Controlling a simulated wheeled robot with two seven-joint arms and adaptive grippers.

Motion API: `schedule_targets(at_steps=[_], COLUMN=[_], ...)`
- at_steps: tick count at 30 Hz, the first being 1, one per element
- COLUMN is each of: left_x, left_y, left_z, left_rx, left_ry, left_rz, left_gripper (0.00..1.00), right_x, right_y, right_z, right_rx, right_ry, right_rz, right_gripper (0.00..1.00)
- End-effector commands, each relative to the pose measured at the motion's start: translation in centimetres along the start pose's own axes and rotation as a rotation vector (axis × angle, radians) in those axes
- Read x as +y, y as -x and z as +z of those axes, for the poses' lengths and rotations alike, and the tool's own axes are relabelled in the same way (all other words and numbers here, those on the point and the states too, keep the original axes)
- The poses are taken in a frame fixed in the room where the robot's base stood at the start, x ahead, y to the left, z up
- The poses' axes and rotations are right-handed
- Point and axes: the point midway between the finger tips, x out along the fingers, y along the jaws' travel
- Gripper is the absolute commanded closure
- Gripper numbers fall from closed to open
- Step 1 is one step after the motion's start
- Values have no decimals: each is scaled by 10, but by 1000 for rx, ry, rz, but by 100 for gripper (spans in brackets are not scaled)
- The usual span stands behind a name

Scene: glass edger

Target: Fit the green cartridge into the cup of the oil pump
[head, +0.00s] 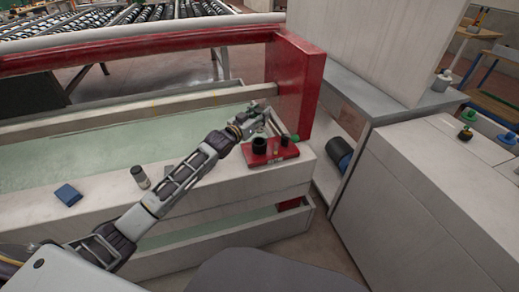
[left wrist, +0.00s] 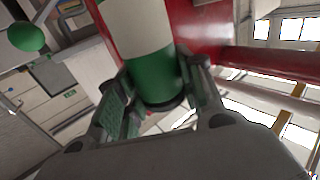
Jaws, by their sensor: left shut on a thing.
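The oil pump has a red base (head: 270,154) on the corner of the pale bench. A black cup (head: 259,145) stands on it, with a smaller dark fitting beside it and a green knob (head: 295,138) at its right end. My left gripper (head: 262,118) is above and just behind the pump. In the left wrist view my left gripper (left wrist: 155,95) is shut on the green cartridge (left wrist: 155,78), which has a white band. The cartridge is hard to make out in the head view. A green ball (left wrist: 26,37) shows at upper left there. My right gripper is not in view.
A small dark-and-pale cylinder (head: 140,177), a dark block (head: 170,170) and a blue box (head: 68,195) are on the bench near my left arm. A red post (head: 298,88) rises close behind the pump. A grey cabinet (head: 445,180) stands at right.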

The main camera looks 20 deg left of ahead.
Motion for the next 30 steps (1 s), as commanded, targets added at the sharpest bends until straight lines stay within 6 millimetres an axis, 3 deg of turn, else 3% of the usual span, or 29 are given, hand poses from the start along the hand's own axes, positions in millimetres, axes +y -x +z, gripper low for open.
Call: schedule_targets(at_steps=[7, 12, 22, 30], left_x=[0, 0, 1, 0], left_y=[0, 0, 0, 0], left_z=[0, 11, 50, 58], left_rx=[1, -1, 0, 1], left_ry=[0, 1, 1, 0], left_rz=[0, 0, 0, 0], left_gripper=[91, 91, 91, 91], right_x=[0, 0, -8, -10], right_y=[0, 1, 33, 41], right_z=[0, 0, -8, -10], right_rx=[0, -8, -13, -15], right_ry=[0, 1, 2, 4], right_rz=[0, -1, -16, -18], right_gripper=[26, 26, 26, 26])
